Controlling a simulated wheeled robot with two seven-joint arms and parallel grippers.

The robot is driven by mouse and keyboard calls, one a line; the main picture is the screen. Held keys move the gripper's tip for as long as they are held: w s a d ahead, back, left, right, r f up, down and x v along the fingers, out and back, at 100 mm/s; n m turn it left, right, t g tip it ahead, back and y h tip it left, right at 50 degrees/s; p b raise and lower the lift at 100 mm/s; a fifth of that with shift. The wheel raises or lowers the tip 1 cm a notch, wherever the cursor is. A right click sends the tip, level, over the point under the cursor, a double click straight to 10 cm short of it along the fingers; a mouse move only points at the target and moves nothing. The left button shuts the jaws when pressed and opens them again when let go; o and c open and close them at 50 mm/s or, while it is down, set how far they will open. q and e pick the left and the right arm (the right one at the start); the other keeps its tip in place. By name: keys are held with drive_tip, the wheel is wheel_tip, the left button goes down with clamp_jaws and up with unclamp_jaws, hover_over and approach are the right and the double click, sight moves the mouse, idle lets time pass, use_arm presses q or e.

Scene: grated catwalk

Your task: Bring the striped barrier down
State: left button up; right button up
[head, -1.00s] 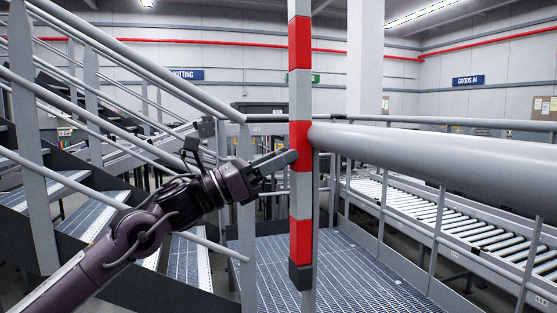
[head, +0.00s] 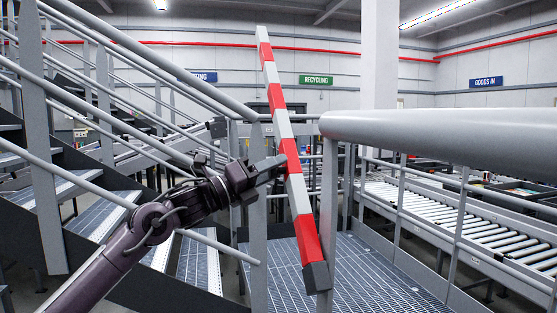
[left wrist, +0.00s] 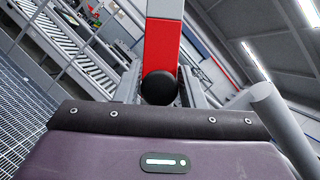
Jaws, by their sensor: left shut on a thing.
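The striped barrier (head: 281,130) is a red and white bar with a dark block at its lower end. In the head view it stands steeply, its top tilted to the left. My left gripper (head: 281,165) is shut on the barrier at a red band in its lower half. In the left wrist view the barrier (left wrist: 163,45) rises between the fingers, with a round dark knob in front of it. The barrier's pivot is not clearly seen. My right gripper is not in view.
A thick grey rail (head: 440,130) runs to the right of the barrier. A staircase with handrails (head: 100,205) is on the left. Grated floor (head: 365,275) lies behind the barrier, and a roller conveyor (head: 440,210) stands at the right.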

use_arm(q)
drive_tip(key=w+a+f+n+y, duration=0.1)
drive_tip(key=w+f+n+y, duration=0.1)
drive_tip(key=f+n, duration=0.3)
drive_tip(key=w+a+f+n+y+b, duration=0.1)
drive_tip(key=w+f+n, duration=0.4)
drive_tip(key=f, duration=0.7)
drive_tip(key=shift+n+y, duration=0.3)
drive_tip(key=shift+y, duration=0.2)
drive_tip(key=shift+a+f+g, duration=0.1)
drive_tip(key=shift+f+g, duration=0.15)
drive_tip(key=shift+g, duration=0.05)
drive_tip(key=o, duration=0.8)
drive_tip(key=shift+c, duration=0.2)
drive_tip(key=shift+o, duration=0.4)
drive_tip(key=b+v, duration=0.4)
drive_tip(key=v, duration=0.3)
drive_tip(key=shift+s+a, duration=0.25)
drive_tip(key=shift+a, duration=0.05)
